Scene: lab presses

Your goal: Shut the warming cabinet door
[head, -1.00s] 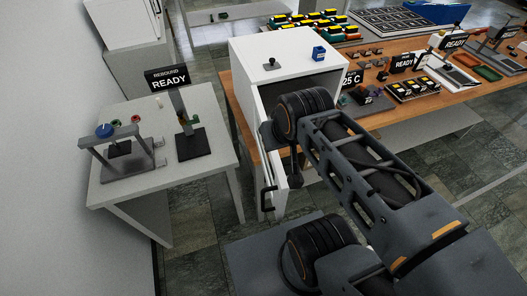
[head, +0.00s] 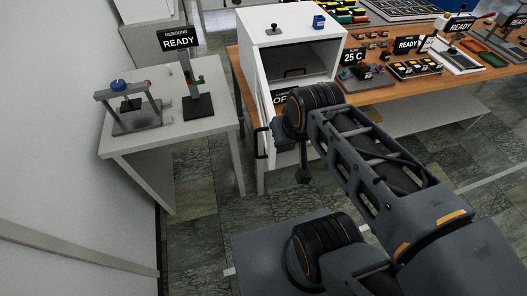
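The warming cabinet (head: 283,24) is a white box on the left end of the wooden bench, with a dark open interior. Its white door (head: 264,112) stands open at the left of the front opening and projects toward me. A dark handle (head: 261,143) is on the door's near edge. My arm passes in front of the cabinet's lower right. The end of my arm, with my gripper (head: 303,176), hangs dark and small to the right of the door. Its fingers are too small and dark to read. Contact with the door cannot be told.
A white table (head: 147,150) with a press (head: 128,108) and a "REBOUND READY" sign (head: 178,39) stands at left. The wooden bench (head: 405,95) holds devices and trays at right. Bare floor (head: 193,225) lies between the table and my base.

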